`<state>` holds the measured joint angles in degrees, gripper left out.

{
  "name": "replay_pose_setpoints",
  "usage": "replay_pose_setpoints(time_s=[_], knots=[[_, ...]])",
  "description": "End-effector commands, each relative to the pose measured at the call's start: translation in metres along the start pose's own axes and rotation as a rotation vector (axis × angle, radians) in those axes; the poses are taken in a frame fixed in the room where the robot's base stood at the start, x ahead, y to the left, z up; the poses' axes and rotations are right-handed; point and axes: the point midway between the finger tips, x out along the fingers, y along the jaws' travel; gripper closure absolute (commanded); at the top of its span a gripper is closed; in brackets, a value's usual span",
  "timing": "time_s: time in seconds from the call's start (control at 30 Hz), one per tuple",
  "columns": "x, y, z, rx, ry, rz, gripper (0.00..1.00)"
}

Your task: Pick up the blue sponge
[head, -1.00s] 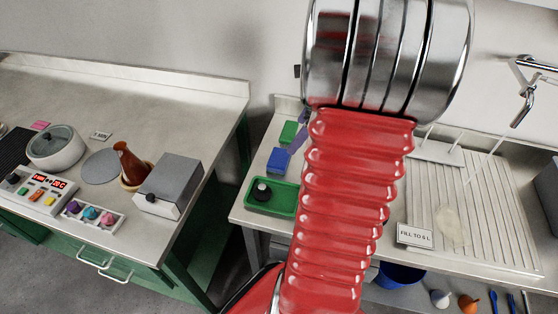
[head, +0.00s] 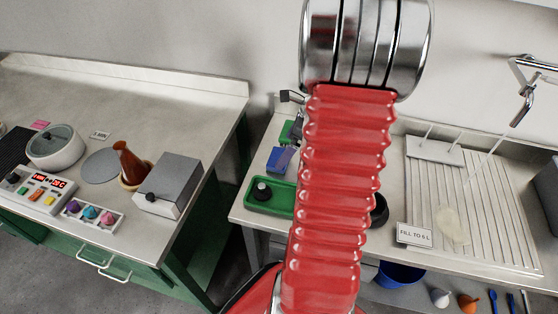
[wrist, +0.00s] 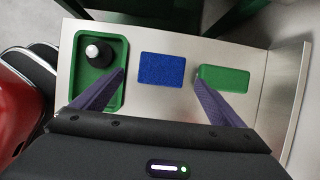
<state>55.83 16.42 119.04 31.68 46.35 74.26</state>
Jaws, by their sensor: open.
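The blue sponge (head: 279,160) lies flat on the steel counter, between a green tray and a green sponge. In the wrist view the blue sponge (wrist: 162,68) lies across the gap between my finger tips. My gripper (wrist: 160,77) is open and empty, with its two purple fingers spread to either side of the sponge. I cannot tell its exact height above the counter. In the head view my gripper is partly hidden behind my red arm, with a purple finger showing near the sponges.
The green tray (wrist: 72,95) holds a black-and-white knobbed object (wrist: 98,52). The green sponge (wrist: 224,78) is close to the right finger. A sign reading "FILL TO 6 L" (head: 415,235) stands by the ribbed drainer (head: 505,225). A gap separates this counter from the left bench (head: 70,85).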

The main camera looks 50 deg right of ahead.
Motion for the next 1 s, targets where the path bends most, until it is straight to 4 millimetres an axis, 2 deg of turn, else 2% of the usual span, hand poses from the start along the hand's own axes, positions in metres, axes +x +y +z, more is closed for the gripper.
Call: replay_pose_setpoints(time_s=[0.17, 0.5, 1.0], knots=[[0.01, -0.001, 0.001, -0.001, 0.0, 0.003, 0.08], [0.049, -0.003, 0.002, 0.001, 0.0, 0.002, 0.08], [0.051, -0.004, 0.002, 0.001, 0.0, 0.0, 0.08]])
